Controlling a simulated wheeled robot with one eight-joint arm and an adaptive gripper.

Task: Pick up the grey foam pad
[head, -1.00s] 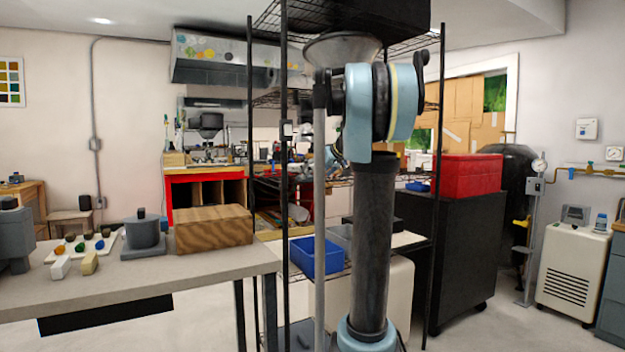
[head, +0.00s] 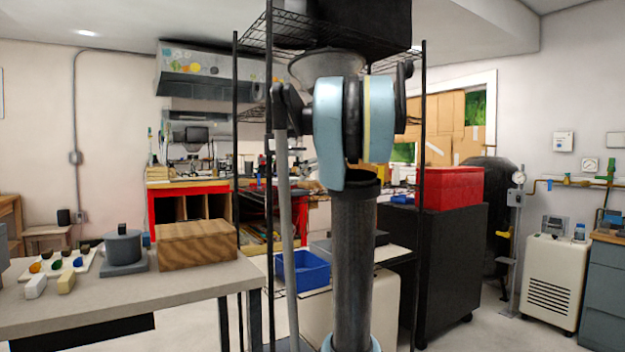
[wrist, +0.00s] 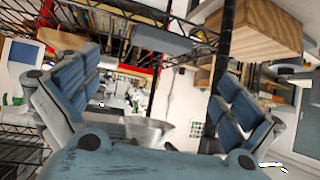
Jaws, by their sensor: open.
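I cannot pick out the grey foam pad for certain in either view. In the wrist view a flat grey-blue piece (wrist: 160,38) shows beyond the fingers, but I cannot tell what it is. My gripper (wrist: 158,88) is open in the wrist view, its two ribbed blue-grey fingers wide apart with nothing between them. In the head view my arm stands upright in the middle and hides part of the shelf behind; the gripper itself does not show there.
A wire rack with a blue bin (head: 306,270) stands close behind my arm. Floor shows at right.

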